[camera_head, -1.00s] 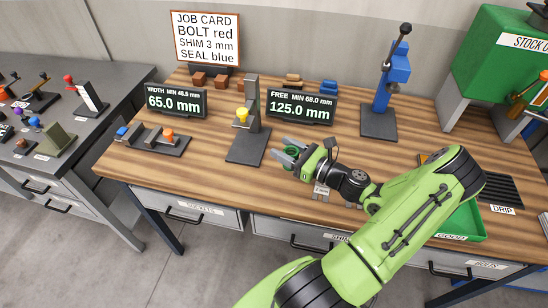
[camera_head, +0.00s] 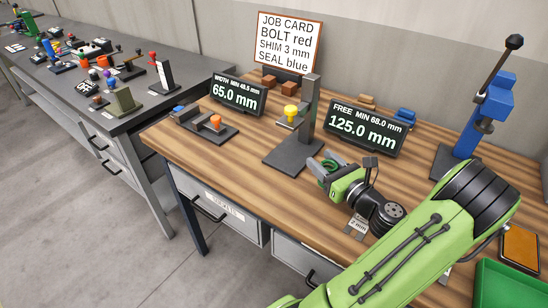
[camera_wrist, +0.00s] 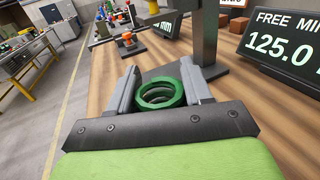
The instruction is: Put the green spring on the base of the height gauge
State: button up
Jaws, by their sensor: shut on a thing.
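The green spring (camera_wrist: 161,95) is between the two grey fingers of my gripper (camera_wrist: 160,90) in the wrist view, with its ring end facing the camera. My gripper (camera_head: 325,172) is shut on the spring (camera_head: 328,166) in the head view, above the wooden bench, just right of the height gauge's base. The height gauge has a flat dark base (camera_head: 290,157), an upright grey column (camera_head: 309,100) and a yellow knob (camera_head: 290,111) on its arm. The base looks bare. In the wrist view the base (camera_wrist: 175,72) lies just beyond the fingers, partly hidden by them.
A display reading 125.0 mm (camera_head: 364,127) stands behind my gripper. A display reading 65.0 mm (camera_head: 237,95) and a width gauge with an orange knob (camera_head: 215,121) are left of the height gauge. A blue press (camera_head: 485,100) and a green tray (camera_head: 505,283) are at right.

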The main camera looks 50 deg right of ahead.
jog(key=x, duration=1.6)
jog(key=shift+r+b, duration=0.1)
jog(key=shift+b, duration=0.2)
jog(key=f+b, duration=0.1)
jog(key=f, duration=0.1)
jog(key=f+b, duration=0.1)
jog(key=shift+w+d+f, duration=0.15)
jog(key=shift+w+f, duration=0.25)
jog(key=shift+r, duration=0.1)
jog(key=o, duration=1.2)
jog(key=shift+o, duration=0.2)
